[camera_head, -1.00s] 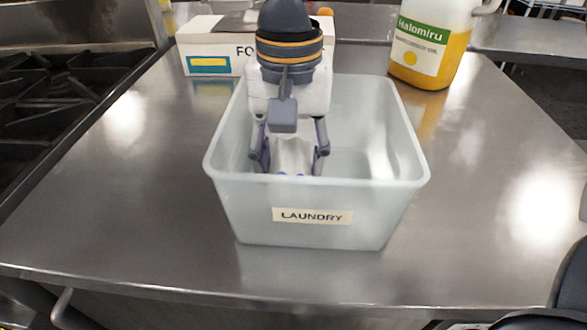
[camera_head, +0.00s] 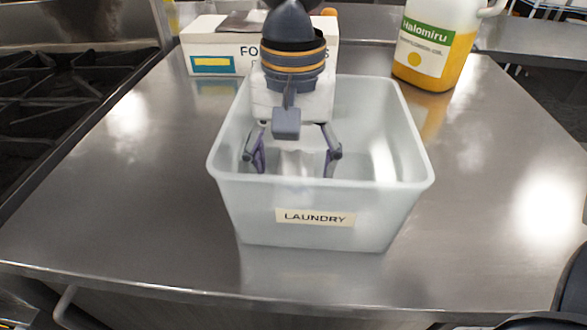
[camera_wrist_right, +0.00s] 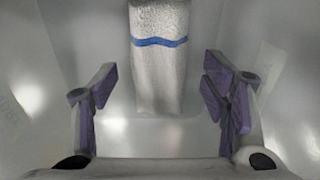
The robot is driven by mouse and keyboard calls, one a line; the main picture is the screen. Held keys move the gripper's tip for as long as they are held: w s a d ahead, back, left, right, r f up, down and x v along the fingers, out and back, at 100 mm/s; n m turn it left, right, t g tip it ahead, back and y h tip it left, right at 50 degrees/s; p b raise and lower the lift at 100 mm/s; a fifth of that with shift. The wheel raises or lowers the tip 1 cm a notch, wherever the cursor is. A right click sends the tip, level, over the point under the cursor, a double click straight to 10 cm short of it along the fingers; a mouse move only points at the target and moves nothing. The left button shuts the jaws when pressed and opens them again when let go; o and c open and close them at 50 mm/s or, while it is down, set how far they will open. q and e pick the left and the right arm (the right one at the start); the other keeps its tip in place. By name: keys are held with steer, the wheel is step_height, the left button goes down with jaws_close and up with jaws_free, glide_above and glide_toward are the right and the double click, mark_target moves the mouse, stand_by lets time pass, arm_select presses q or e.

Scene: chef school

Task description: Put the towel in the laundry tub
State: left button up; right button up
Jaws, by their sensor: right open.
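The laundry tub (camera_head: 395,130) is a translucent white bin with a "LAUNDRY" label on its front, standing upright on the steel counter. My right gripper (camera_head: 293,165) reaches down inside the tub, fingers apart and empty. In the right wrist view my right gripper (camera_wrist_right: 160,105) shows its purple finger pads wide open. The towel (camera_wrist_right: 160,65), white with a blue stripe, lies in the tub beyond and between the fingers, apart from them. In the head view the towel is mostly hidden behind the gripper and the tub's front wall. My left gripper is not in view.
A white box (camera_head: 210,62) stands behind the tub at left. An oil jug (camera_head: 432,50) with yellow oil stands behind it at right. A stove (camera_head: 60,90) lies to the left. The steel counter (camera_head: 110,210) is clear around the tub.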

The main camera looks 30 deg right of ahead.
mark_target(294, 171)
step_height(294, 171, up, 11)
stand_by(0.4)
